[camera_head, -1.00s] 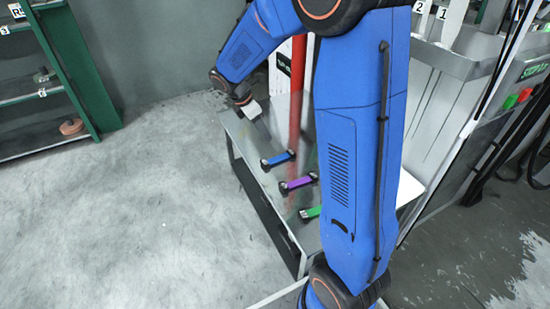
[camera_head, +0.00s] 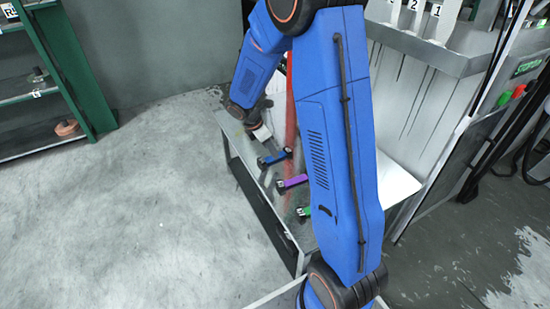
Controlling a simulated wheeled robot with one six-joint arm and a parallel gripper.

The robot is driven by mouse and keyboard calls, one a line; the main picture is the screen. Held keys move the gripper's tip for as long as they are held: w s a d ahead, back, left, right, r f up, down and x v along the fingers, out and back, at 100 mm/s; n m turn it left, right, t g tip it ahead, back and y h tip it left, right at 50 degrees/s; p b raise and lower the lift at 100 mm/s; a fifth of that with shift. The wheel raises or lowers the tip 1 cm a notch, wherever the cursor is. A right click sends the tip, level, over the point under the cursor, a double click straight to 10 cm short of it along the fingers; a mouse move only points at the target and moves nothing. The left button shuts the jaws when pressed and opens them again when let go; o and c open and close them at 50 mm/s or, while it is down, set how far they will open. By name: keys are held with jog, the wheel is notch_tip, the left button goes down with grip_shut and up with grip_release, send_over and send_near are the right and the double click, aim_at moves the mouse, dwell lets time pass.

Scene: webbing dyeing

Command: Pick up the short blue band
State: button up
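The short blue band (camera_head: 274,158) lies on the grey bench (camera_head: 247,157), with dark pieces at its ends. It is the farthest of the three coloured bands. My gripper (camera_head: 263,136) is just above and beyond the blue band in the picture, close to it. Its pale end is small, and its fingers cannot be made out, so whether it is open or shut is unclear. I cannot tell whether it touches the band.
A purple band (camera_head: 293,182) and a green band (camera_head: 304,211) lie nearer on the bench. My arm hides part of the bench and of a red upright post (camera_head: 291,112). A green shelf unit (camera_head: 83,75) stands at the left. The floor between is clear.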

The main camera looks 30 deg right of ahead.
aim_at(272, 158)
jog(key=x, duration=0.4)
jog(key=c, duration=1.1)
jog(key=shift+c, duration=0.2)
